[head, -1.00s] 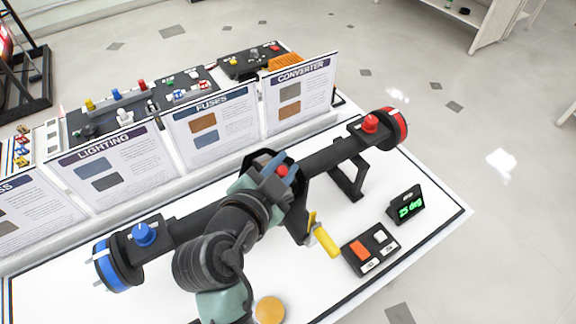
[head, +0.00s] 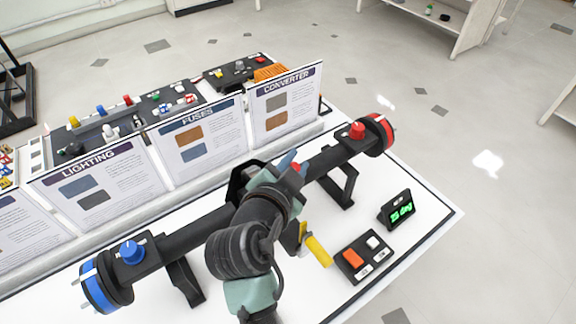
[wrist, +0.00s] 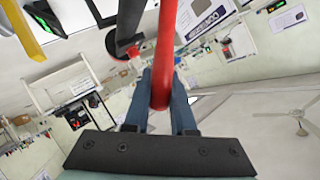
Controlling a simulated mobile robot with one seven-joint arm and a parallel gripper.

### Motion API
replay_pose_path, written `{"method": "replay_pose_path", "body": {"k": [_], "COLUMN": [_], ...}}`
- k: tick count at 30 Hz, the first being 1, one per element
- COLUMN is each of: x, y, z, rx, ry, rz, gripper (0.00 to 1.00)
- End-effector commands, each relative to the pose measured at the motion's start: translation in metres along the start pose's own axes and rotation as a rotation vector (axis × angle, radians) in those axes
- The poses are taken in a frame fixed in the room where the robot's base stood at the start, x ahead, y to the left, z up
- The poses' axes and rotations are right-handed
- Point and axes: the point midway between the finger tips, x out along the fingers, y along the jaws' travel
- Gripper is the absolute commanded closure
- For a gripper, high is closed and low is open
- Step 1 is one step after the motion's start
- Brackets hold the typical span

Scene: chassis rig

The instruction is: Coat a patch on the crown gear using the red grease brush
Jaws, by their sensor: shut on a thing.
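My gripper (head: 290,163) is over the middle of the dark axle assembly (head: 215,222) in the head view. In the wrist view its blue fingers (wrist: 160,88) are shut on the red handle of the grease brush (wrist: 165,45). A small red part of the brush (head: 297,168) shows by the fingers in the head view. The brush tip is hidden. I cannot make out the crown gear; my arm covers much of the central housing (head: 240,180). I cannot tell whether the brush touches anything.
A blue hub (head: 100,288) ends the axle at left, a red hub (head: 379,134) at right. A yellow crank handle (head: 318,251), a button box (head: 362,256) and a green-lit display (head: 398,208) stand at front right. Upright sign panels (head: 205,140) line the back.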

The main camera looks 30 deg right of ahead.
Motion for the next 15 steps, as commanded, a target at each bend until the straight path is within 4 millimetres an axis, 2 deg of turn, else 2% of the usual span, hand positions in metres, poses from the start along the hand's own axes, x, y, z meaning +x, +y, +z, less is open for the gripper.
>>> {"method": "replay_pose_path", "body": {"k": [8, 15], "x": [0.001, -0.012], "y": [0.002, -0.004], "z": [-0.003, 0.009], "rx": [-0.001, -0.001], "ry": [0.009, 0.006], "rz": [0.006, 0.004], "gripper": [1.00, 1.00]}}
